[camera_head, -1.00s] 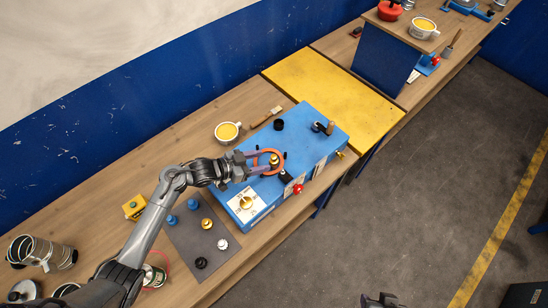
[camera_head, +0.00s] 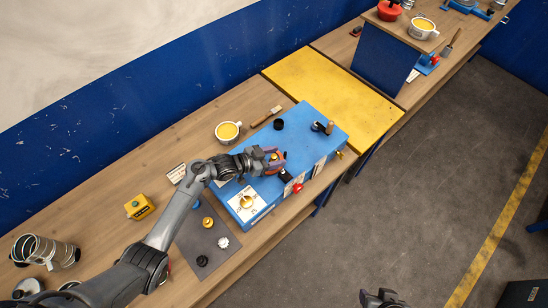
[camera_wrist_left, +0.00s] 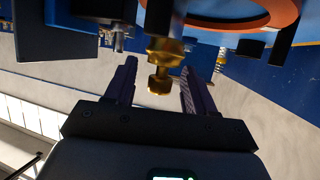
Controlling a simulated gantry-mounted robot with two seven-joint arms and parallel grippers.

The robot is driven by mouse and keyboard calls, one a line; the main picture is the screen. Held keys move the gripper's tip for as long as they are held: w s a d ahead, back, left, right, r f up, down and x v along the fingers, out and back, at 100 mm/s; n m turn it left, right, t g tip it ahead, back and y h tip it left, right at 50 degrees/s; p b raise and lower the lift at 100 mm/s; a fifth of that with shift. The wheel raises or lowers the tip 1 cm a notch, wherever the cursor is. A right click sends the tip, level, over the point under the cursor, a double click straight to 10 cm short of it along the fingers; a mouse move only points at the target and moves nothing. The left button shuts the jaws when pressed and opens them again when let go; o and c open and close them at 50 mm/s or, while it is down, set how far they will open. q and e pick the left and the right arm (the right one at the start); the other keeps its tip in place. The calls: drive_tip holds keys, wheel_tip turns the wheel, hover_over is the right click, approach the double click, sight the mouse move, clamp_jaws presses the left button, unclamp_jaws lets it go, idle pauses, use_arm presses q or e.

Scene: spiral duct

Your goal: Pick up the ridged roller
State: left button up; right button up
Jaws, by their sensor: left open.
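My left gripper (camera_head: 273,160) is over the top of the blue machine (camera_head: 310,125). In the left wrist view its jaws (camera_wrist_left: 160,78) are open, with one finger on each side of a stepped gold part (camera_wrist_left: 160,80). I cannot tell whether they touch it. An orange ring (camera_wrist_left: 225,22) shows beyond the fingers. Small rollers lie on the grey mat (camera_head: 225,265): a gold one (camera_head: 207,222), a white toothed one (camera_head: 223,242) and a black one (camera_head: 202,261). I cannot tell which part is the ridged roller. My right gripper (camera_head: 383,299) is partly in view at the bottom edge.
A red knob (camera_head: 298,187) and a yellow dial (camera_head: 246,202) are on the machine's front. A cup (camera_head: 228,131) and a brush (camera_head: 267,116) lie behind it. A yellow box (camera_head: 139,207) stands left of my arm. The yellow table section (camera_head: 335,95) is clear.

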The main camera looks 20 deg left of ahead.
use_arm(q)
drive_tip(key=c, duration=0.9)
clamp_jaws()
drive_tip(key=shift+r, duration=0.15)
